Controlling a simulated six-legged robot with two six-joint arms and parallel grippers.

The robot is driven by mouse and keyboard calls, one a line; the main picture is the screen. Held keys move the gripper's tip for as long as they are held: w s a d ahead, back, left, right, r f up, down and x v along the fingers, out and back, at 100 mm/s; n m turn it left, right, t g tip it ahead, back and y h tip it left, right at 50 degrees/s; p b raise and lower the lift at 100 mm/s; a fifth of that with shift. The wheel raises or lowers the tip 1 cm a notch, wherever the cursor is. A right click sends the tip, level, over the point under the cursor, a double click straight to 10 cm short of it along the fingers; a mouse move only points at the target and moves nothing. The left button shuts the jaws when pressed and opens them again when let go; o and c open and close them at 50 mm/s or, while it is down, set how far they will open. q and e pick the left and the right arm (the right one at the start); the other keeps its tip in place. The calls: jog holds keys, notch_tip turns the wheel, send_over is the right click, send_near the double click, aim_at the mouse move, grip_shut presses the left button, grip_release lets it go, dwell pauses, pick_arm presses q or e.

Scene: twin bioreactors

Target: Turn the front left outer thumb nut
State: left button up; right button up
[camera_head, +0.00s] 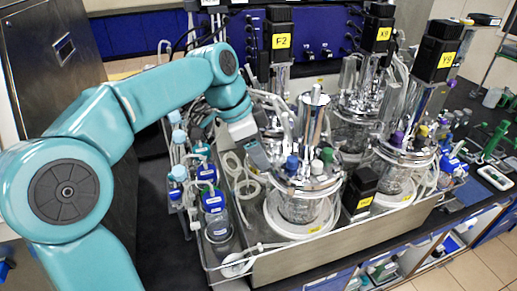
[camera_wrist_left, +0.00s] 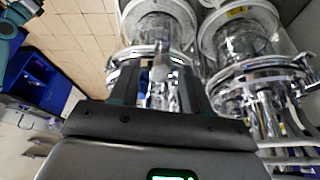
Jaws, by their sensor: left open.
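The front left glass vessel (camera_head: 300,207) stands in a metal tray, with a shiny metal lid (camera_head: 305,172) carrying blue, white and green caps. My left gripper (camera_head: 262,160) is at the left side of this lid, above its rim; its fingertips are hard to make out there. In the left wrist view the left gripper (camera_wrist_left: 160,78) is open, its two dark fingers on either side of a small grey rounded knob (camera_wrist_left: 160,69) at the lid edge. This may be the thumb nut; contact cannot be told. My right gripper is not in view.
A second vessel (camera_head: 397,168) stands to the right, with black motors above. Coiled tubing (camera_head: 245,183) and blue-capped bottles (camera_head: 213,205) crowd the left side. A small black block (camera_head: 359,188) sits between the front vessels. Tiled floor (camera_wrist_left: 75,35) shows beyond the bench.

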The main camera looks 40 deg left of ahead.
pick_arm(q)
jog(key=shift+s+a, duration=0.15)
jog(key=shift+a, duration=0.05)
grip_shut()
jog(key=shift+d, duration=0.1)
jog(key=n+y+b, duration=0.1)
jog(key=n, duration=0.2)
jog(key=shift+d+t, duration=0.2)
jog(key=shift+t, duration=0.1)
jog(key=n, duration=0.2)
jog(key=n+y+b, duration=0.1)
jog(key=shift+s+d+n, duration=0.1)
jog(key=shift+d+n, duration=0.1)
jog(key=shift+n, duration=0.2)
jog(key=n+y, duration=0.1)
jog(key=n, duration=0.2)
jog(key=n+g+y, duration=0.1)
jog(key=n, duration=0.3)
jog(key=d+n+y, duration=0.1)
jog(key=n+y, duration=0.1)
jog(key=n, duration=0.2)
jog(key=shift+w+r, duration=0.15)
jog(key=shift+w, duration=0.15)
